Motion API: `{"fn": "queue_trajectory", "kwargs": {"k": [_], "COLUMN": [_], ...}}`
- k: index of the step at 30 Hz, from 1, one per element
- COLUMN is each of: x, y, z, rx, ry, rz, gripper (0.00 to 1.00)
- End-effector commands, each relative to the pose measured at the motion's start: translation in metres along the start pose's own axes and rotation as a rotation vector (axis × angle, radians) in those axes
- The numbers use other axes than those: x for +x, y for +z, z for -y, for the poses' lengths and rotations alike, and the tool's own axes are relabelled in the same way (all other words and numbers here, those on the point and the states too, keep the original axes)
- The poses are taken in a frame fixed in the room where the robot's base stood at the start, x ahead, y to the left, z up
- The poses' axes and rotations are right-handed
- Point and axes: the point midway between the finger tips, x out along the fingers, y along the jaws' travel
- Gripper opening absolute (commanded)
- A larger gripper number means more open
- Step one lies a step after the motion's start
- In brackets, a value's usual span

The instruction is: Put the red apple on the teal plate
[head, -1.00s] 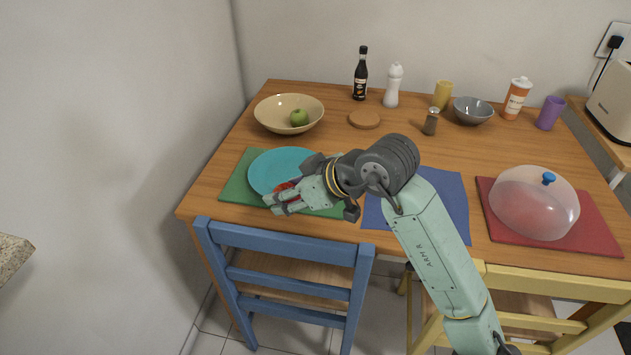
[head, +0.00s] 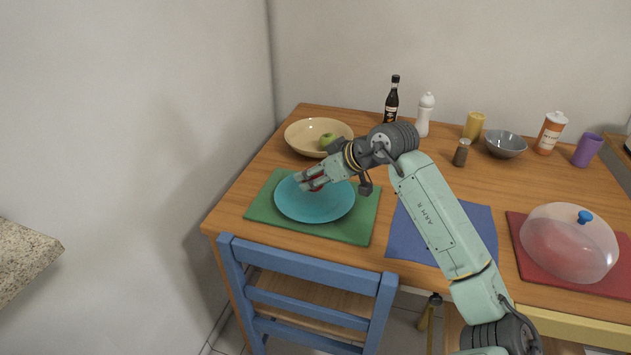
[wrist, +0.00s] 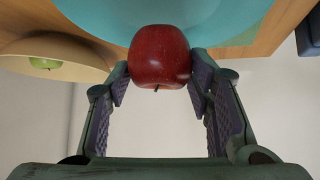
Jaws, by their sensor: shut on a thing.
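The red apple (wrist: 160,57) is held between the two fingers of my gripper (wrist: 158,75) in the wrist view. In the head view my gripper (head: 312,181) is over the teal plate (head: 318,210), and only a bit of red shows between its fingers. The teal plate lies on a green placemat (head: 350,233) at the table's left. It also shows behind the apple at the top of the wrist view (wrist: 100,14). I cannot tell whether the apple touches the plate.
A beige bowl (head: 300,137) with a green apple (head: 327,140) stands behind the plate. A blue placemat (head: 470,215) and a clear dome (head: 565,245) on a red mat are to the right. A blue chair (head: 310,290) stands in front. Bottles and cups line the back.

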Motion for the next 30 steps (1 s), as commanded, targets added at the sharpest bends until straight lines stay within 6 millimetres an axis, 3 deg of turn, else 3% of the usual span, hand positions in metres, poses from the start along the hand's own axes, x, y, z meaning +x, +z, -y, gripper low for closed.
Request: {"fn": "queue_trajectory", "kwargs": {"k": [9, 19, 20, 30], "x": [0.022, 0.025, 0.026, 0.025], "y": [0.025, 0.029, 0.029, 0.029], "z": [0.002, 0.002, 0.002, 0.002], "rx": [0.002, 0.0, 0.0, 0.001], "ry": [-0.001, -0.001, -0.001, -0.001], "rz": [0.0, 0.0, 0.0, 0.0], "gripper": [0.18, 0.18, 0.48, 0.67]}}
